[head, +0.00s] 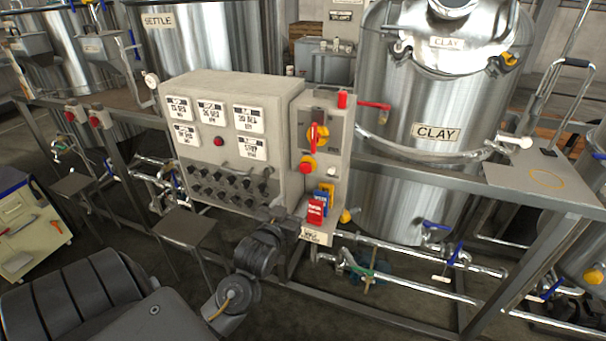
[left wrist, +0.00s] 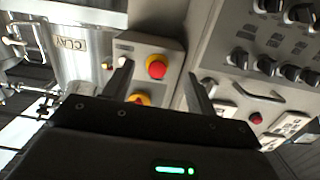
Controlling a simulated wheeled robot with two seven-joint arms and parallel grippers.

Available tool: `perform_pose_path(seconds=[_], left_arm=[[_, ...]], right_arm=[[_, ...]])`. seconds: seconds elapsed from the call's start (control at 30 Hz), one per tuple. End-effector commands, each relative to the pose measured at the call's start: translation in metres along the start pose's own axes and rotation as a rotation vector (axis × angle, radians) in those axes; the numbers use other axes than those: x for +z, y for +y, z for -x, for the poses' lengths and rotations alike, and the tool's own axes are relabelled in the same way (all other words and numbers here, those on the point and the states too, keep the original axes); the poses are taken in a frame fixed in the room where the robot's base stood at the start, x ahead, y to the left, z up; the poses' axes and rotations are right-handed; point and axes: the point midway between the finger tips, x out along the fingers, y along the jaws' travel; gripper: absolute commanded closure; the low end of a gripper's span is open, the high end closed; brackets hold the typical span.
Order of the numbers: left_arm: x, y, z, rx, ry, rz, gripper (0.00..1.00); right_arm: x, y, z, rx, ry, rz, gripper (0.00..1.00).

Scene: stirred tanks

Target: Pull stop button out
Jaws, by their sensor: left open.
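The stop button (head: 307,166) is a red mushroom head on a yellow base. It sits on the grey box at the right of the control cabinet, below a yellow and red rotary switch (head: 318,135). In the left wrist view the stop button (left wrist: 157,67) shows between the fingertips, with the switch (left wrist: 140,99) partly hidden by my gripper. My left gripper (left wrist: 158,72) is open and empty, facing the panel; I cannot tell the exact gap. In the head view it (head: 280,210) is dark and small, low in front of the cabinet. My right gripper is not in view.
The control cabinet (head: 285,100) carries several black knobs, white display plates and another red button (head: 219,142). A red-handled lever (head: 374,106) sticks out at right, before the CLAY tank (head: 400,190). Pipes and rails run below.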

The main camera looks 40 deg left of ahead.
Motion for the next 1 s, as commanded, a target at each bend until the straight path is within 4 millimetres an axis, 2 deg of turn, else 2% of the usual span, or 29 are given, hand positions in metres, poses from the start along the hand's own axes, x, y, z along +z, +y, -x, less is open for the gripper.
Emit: perform_pose_path(seconds=[0.03,0.1,0.2,0.37,0.47,0.8,1.0], left_arm=[[-0.018,-0.002,0.005,-0.001,0.031,0.013,0.43],[-0.032,-0.004,0.009,-0.004,0.056,0.026,0.43],[-0.04,-0.005,0.012,-0.005,0.07,0.033,0.43],[-0.041,-0.005,0.007,-0.005,0.071,0.032,0.43],[-0.043,-0.005,-0.004,-0.004,0.072,0.03,0.43],[-0.047,-0.005,-0.066,-0.005,0.07,0.03,0.43],[-0.048,-0.006,-0.089,-0.005,0.071,0.031,0.43]], right_arm=[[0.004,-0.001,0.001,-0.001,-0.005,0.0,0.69],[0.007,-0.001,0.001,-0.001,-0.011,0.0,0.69],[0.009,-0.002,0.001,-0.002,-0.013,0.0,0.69],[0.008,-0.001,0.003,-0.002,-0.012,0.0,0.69],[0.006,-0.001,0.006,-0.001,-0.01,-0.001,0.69],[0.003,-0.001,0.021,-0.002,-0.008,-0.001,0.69],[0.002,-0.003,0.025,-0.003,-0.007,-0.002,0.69]])
